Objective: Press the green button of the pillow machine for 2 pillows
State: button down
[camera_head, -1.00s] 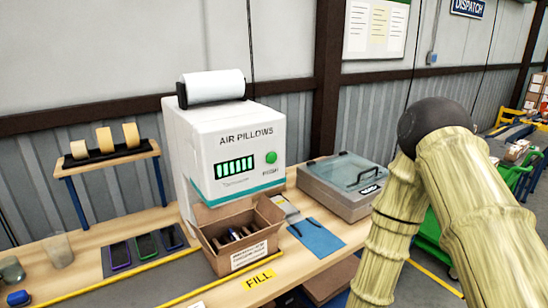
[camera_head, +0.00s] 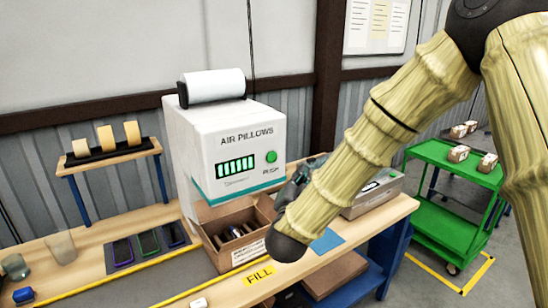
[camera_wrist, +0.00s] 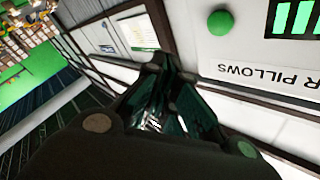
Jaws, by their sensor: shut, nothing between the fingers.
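The pillow machine (camera_head: 225,145) is a white box lettered AIR PILLOWS, with a white film roll on top and a lit green bar display (camera_head: 236,167). Its round green button (camera_head: 271,157) is on the front at the right, above the word PUSH. In the wrist view the button (camera_wrist: 220,23) shows at the top, upside down, beside the bars. My gripper (camera_head: 312,165) is in front of the machine, right of the button and apart from it, partly hidden by my arm. In the wrist view my gripper (camera_wrist: 160,75) is shut and empty.
An open carton (camera_head: 238,258) with dark items stands below the machine front. A grey sealer box (camera_head: 372,195) sits to the right, partly behind my arm. Phones (camera_head: 148,244) and a tape rack (camera_head: 105,153) are at the left. A green cart (camera_head: 450,180) stands at the right.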

aim_at(272, 157)
jog(key=shift+a+r, duration=0.1)
jog(key=shift+r, duration=0.4)
jog(key=shift+w, duration=0.1)
jog(key=shift+w+a+p, duration=0.1)
jog(key=shift+w+a, duration=0.75)
jog(key=shift+w, duration=0.3)
jog(key=shift+w+a+p, duration=0.1)
jog(key=shift+w+a, duration=0.8)
jog(key=shift+w, duration=0.3)
jog(key=shift+w+a+p, duration=0.1)
jog(key=shift+w+a, duration=0.75)
jog(key=shift+w, duration=0.3)
jog(key=shift+w+a+b, duration=0.45)
jog(key=shift+w+a, duration=0.05)
jog(key=shift+w, duration=0.15)
jog(key=shift+s+d, duration=0.1)
jog(key=shift+s, duration=0.05)
jog(key=shift+s+d, duration=0.45)
jog(key=shift+s, duration=0.15)
jog(key=shift+b, duration=0.3)
